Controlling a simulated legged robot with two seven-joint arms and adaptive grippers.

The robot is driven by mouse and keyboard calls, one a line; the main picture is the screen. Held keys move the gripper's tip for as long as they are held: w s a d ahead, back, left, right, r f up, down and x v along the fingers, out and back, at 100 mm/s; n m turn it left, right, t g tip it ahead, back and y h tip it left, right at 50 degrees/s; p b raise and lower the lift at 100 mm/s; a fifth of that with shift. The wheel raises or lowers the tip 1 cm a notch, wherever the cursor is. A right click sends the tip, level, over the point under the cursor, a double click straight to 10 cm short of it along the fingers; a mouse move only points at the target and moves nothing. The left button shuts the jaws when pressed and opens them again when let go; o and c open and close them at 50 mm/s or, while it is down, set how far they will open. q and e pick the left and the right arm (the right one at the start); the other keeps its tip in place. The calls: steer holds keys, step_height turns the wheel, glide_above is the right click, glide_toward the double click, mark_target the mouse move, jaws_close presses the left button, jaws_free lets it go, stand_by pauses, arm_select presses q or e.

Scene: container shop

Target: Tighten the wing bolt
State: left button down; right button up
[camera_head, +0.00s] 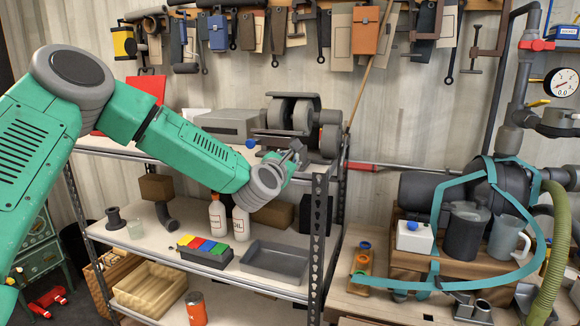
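My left arm reaches in from the left, and its gripper (294,155) is at the upper shelf, in front of and just below the dark grey bench grinder (290,112). The gripper is small and seen from behind, so I cannot tell whether its fingers are open or shut, or whether they touch anything. I cannot make out a wing bolt for certain; it may be hidden or too small. A small blue knob (250,144) shows just left of the gripper. My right gripper is not in view.
The metal shelf's upright (318,240) stands right of my wrist. Bottles (218,215), a colored block box (205,250) and a grey tray (275,262) are on the shelf below.

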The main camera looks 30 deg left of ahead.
arm_select(q)
steer(key=m+b, duration=0.1)
steer(key=m, duration=0.2)
steer(key=f+m+b, duration=0.1)
steer(key=m, duration=0.2)
steer(key=d+m+b, duration=0.1)
steer(key=m, duration=0.3)
steer(key=shift+w+d+f+b, duration=0.1)
steer(key=shift+f+b, duration=0.3)
steer(key=shift+f+m, duration=0.2)
steer(key=shift+m, duration=0.5)
steer(key=shift+f+m, duration=0.15)
steer(key=shift+m, duration=0.55)
steer(key=c, duration=1.7)
jaws_free()
steer(key=shift+r, duration=0.15)
steer(key=shift+d, duration=0.1)
